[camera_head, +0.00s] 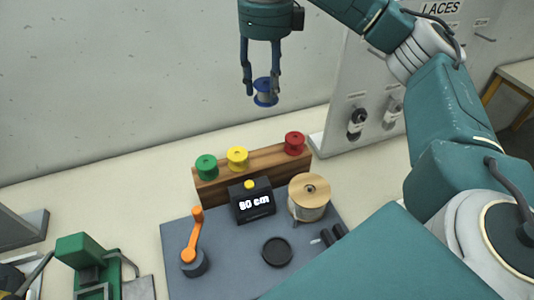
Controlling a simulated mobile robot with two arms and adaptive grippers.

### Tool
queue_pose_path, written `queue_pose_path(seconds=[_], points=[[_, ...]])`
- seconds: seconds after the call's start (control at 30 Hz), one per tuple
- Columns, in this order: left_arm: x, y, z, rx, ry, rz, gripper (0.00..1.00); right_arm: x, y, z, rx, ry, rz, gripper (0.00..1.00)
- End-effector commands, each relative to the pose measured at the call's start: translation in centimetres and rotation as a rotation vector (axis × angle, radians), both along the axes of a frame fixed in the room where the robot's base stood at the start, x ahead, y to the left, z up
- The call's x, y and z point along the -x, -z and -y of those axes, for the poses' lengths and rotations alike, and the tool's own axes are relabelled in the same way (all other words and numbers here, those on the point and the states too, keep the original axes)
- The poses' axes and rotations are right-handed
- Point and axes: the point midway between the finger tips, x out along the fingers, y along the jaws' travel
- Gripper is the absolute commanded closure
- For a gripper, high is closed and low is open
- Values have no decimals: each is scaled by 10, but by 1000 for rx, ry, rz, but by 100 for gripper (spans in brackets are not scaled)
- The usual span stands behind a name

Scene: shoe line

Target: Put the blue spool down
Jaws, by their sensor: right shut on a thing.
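The blue spool (265,93) is held up in the air in the head view, above and behind the wooden rack. My right gripper (262,84) points down and is shut on it, one finger on each side. The wooden rack (262,166) carries a green spool (206,167), a yellow spool (237,158) and a red spool (294,143). There is a bare stretch of rack between the yellow and red spools. My left gripper is not in view.
A grey mat (222,273) in front of the rack holds a black display (252,204) reading 80 cm, an orange crank (193,238), a large wooden reel (309,197) and a black round dish (277,251). A green device (85,254) stands at left. A panel (372,82) rises at right.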

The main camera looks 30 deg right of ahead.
Motion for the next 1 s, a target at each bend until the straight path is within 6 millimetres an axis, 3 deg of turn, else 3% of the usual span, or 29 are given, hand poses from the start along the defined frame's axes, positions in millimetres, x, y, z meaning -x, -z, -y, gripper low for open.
queue_pose_path(seconds=[0.17,0.57,0.7,1.0], points=[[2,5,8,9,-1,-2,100,0,21,1,0,41,-7,91],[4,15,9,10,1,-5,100,1,113,0,-2,38,-8,91],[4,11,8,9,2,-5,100,1,140,1,0,39,-7,91],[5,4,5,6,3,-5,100,0,166,2,1,39,-3,91]])
